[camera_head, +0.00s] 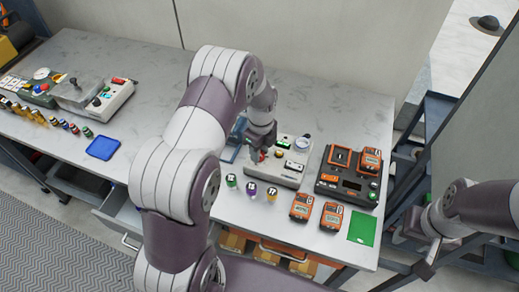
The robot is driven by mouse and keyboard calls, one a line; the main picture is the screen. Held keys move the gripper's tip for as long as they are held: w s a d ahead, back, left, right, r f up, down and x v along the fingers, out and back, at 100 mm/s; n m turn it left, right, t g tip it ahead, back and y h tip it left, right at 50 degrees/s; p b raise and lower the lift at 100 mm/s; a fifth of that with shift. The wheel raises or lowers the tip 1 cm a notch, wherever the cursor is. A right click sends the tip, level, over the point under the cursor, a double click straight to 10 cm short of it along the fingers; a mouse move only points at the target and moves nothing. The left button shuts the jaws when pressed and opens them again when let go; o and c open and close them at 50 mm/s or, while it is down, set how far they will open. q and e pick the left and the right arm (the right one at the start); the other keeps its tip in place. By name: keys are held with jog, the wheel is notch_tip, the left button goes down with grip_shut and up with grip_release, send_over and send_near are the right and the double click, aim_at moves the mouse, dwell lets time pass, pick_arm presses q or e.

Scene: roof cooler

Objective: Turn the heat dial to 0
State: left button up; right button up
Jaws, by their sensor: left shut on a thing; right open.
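A light grey control box (291,178) stands on the right part of the workbench. It has a green button, dark and pale panels and a round white gauge-like part. My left gripper (256,154) reaches down to the left side of this box and is shut there, on what seems to be the heat dial. The fingers hide the dial, and only a small red part shows beside them. I cannot read the dial's setting. My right gripper (432,258) is open and empty, low at the right beyond the bench edge.
Several small numbered containers (251,188) stand in front of the box. An orange-black charger (345,188), orange devices (331,216) and a green mat (361,229) lie to the right. A blue tray (103,148) and another control box (110,100) are at left. The middle-left bench is clear.

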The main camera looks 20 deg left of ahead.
pick_arm(q)
jog(key=n, duration=0.5)
jog(key=shift+n, duration=0.4)
jog(key=n, duration=0.6)
jog(key=shift+a+p, duration=0.1)
jog(key=shift+p, duration=0.2)
jog(key=n, duration=0.5)
jog(key=shift+n+h, duration=0.3)
jog(key=shift+n, duration=0.1)
jog(key=n, duration=0.5)
jog(key=shift+n+t+p, duration=0.3)
jog(key=shift+n+p, duration=0.1)
jog(key=shift+r, duration=0.1)
jog(key=o, duration=1.1)
jog(key=shift+c, duration=0.2)
